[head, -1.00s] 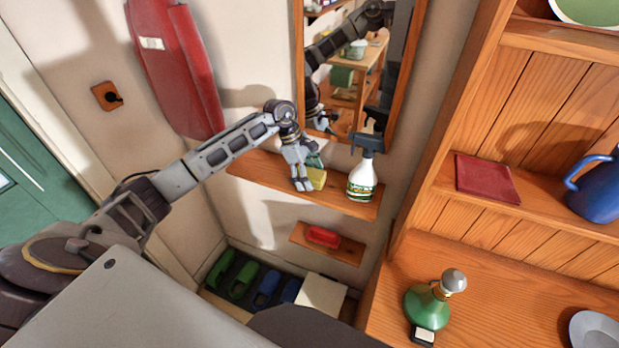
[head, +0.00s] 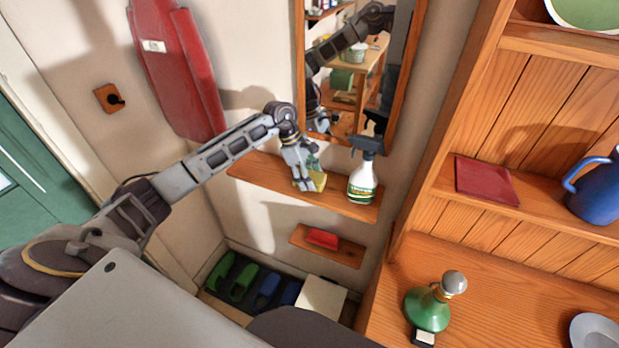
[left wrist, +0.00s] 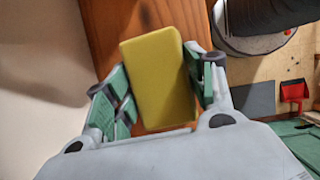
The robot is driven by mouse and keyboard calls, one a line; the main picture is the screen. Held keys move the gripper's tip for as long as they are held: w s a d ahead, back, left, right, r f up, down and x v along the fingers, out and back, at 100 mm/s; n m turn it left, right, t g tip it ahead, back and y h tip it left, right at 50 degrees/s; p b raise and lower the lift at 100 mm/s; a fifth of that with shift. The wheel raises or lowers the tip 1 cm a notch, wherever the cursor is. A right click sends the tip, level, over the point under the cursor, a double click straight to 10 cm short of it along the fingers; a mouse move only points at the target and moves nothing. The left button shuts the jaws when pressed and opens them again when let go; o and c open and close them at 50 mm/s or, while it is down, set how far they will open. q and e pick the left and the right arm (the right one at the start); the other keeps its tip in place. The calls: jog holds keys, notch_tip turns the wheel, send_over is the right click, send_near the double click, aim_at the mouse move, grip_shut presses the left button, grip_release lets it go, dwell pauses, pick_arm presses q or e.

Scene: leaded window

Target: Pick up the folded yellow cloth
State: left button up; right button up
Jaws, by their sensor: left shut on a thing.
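The folded yellow cloth (head: 319,181) is at the upper wooden shelf (head: 255,170), under the mirror, partly hidden by my left gripper (head: 305,183). In the left wrist view the cloth (left wrist: 160,75) is a plain yellow block between the green-padded fingers of my left gripper (left wrist: 166,92). The fingers are shut on its two sides. I cannot tell whether the cloth is clear of the shelf or touches it. My right gripper is not in view.
A white spray bottle (head: 363,180) stands on the shelf just right of the cloth. A mirror (head: 345,65) hangs above. A small shelf with a red item (head: 322,239) is below. A wooden hutch (head: 480,265) with a green bottle (head: 428,308) stands at right.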

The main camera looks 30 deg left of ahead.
pick_arm(q)
jog(key=shift+s+f+p, duration=0.1)
jog(key=shift+f+p, duration=0.1)
jog(key=shift+p, duration=0.1)
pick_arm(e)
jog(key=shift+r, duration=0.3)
pick_arm(q)
jog(key=shift+r+b, duration=0.3)
jog(key=shift+r, duration=0.05)
notch_tip(320, 180, up, 7)
jog(key=shift+f+b, duration=0.1)
jog(key=shift+b, duration=0.9)
jog(key=s+d+b, duration=0.1)
jog(key=s+b, duration=0.5)
jog(key=s, duration=1.3)
jog(key=shift+s, duration=0.15)
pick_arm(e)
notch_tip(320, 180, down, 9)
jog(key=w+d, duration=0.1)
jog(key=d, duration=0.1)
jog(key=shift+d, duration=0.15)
pick_arm(q)
jog(key=shift+s+d+b, duration=0.1)
jog(key=shift+s+b, duration=0.05)
jog(key=shift+b, duration=0.15)
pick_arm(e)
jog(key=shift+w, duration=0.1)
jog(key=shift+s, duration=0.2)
